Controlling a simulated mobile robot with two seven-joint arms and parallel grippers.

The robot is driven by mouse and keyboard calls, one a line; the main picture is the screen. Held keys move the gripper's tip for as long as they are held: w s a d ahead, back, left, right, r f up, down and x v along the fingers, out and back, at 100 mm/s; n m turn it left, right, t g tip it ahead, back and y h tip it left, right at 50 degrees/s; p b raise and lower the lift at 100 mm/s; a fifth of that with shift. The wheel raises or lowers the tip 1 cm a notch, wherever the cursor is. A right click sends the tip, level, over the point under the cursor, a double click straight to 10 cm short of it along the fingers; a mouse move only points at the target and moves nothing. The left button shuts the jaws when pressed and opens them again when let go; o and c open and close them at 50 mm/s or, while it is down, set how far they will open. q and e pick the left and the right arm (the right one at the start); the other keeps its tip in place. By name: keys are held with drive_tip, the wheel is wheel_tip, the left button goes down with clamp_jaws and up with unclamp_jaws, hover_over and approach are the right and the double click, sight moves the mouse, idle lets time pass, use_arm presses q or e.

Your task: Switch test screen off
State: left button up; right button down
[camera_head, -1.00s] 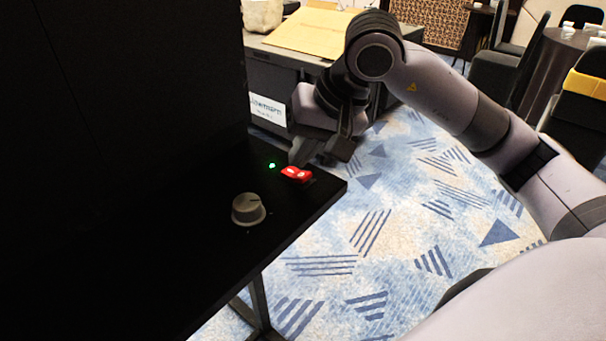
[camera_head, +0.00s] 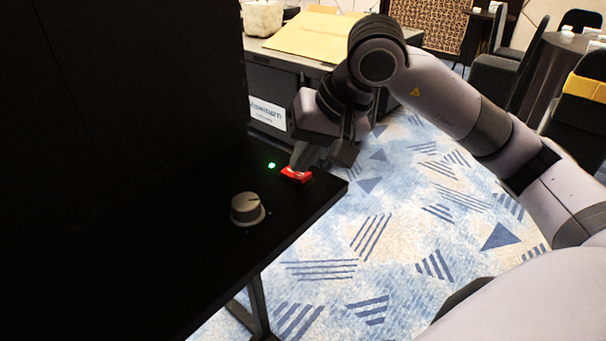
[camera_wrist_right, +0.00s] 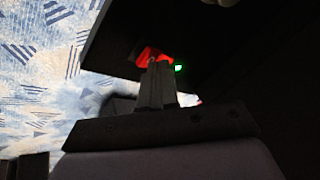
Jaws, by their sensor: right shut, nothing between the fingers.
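A red rocker switch (camera_head: 297,174) sits on the black tabletop near its right edge in the head view. A green indicator light (camera_head: 271,166) glows just left of it. My right gripper (camera_head: 299,164) is shut and empty, with its tips at the switch, covering part of it. In the right wrist view the closed fingers (camera_wrist_right: 157,68) reach the red switch (camera_wrist_right: 146,55), and the green light (camera_wrist_right: 179,68) is lit beside them. I cannot tell how hard the tips press. My left gripper is not in view.
A grey dial knob (camera_head: 247,209) stands on the black table (camera_head: 215,250) nearer to me. A tall black panel (camera_head: 120,90) rises at the left. A dark cabinet with a white label (camera_head: 267,114) stands behind. Patterned carpet (camera_head: 400,240) lies open to the right.

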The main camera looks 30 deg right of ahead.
drive_tip(key=shift+f, duration=0.25)
drive_tip(key=shift+r, duration=0.1)
idle(0.3)
drive_tip(key=shift+w+r+p, duration=0.2)
drive_tip(key=shift+r+p, duration=0.15)
drive_tip(key=shift+r, duration=0.35)
drive_tip(key=shift+w+a+r+p, duration=0.1)
drive_tip(key=shift+w+r+p, duration=0.15)
drive_tip(key=shift+r+p, duration=0.45)
drive_tip(key=shift+w+a+r+p, duration=0.2)
drive_tip(key=shift+r+p, duration=0.35)
drive_tip(key=shift+r, duration=0.4)
drive_tip(key=shift+w+a+r+p, duration=0.1)
drive_tip(key=shift+w+r+p, duration=0.2)
drive_tip(key=shift+r+p, duration=0.4)
drive_tip(key=shift+s+d, duration=0.1)
drive_tip(key=shift+d, duration=0.05)
